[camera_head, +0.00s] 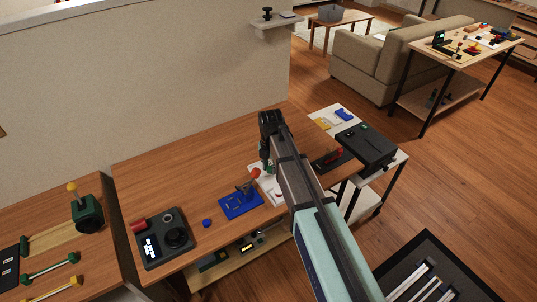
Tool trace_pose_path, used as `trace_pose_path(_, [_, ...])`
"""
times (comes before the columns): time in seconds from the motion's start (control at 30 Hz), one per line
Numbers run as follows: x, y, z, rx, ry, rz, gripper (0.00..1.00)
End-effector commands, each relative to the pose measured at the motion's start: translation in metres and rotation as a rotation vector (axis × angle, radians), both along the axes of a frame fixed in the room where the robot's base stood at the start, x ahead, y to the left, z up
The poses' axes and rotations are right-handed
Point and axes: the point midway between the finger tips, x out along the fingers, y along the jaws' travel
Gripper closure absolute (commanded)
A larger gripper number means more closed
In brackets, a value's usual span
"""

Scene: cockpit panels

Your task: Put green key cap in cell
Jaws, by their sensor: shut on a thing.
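My gripper (266,164) points down over a white panel (259,192) near the front of the wooden table. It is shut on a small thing. This looks like the green key cap, but it is too small and dark to make out clearly. My arm covers the right part of the white panel. The cells cannot be made out in this view, and I cannot tell whether the held thing touches the panel.
A blue panel (240,204) with a red-knobbed lever stands just left of my gripper. A blue knob (207,223) and a dark console (163,240) are farther left. A black box (366,146) is to the right. The table's back left (190,160) is clear.

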Motion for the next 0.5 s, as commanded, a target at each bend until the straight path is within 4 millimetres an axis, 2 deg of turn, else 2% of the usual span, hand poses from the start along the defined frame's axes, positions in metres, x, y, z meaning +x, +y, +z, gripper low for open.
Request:
trace_pose_path(0.27, [0.005,0.001,-0.006,0.0,0.0,0.026,0.88])
trace_pose_path(0.5, [0.005,0.002,-0.023,0.0,0.001,0.026,0.88])
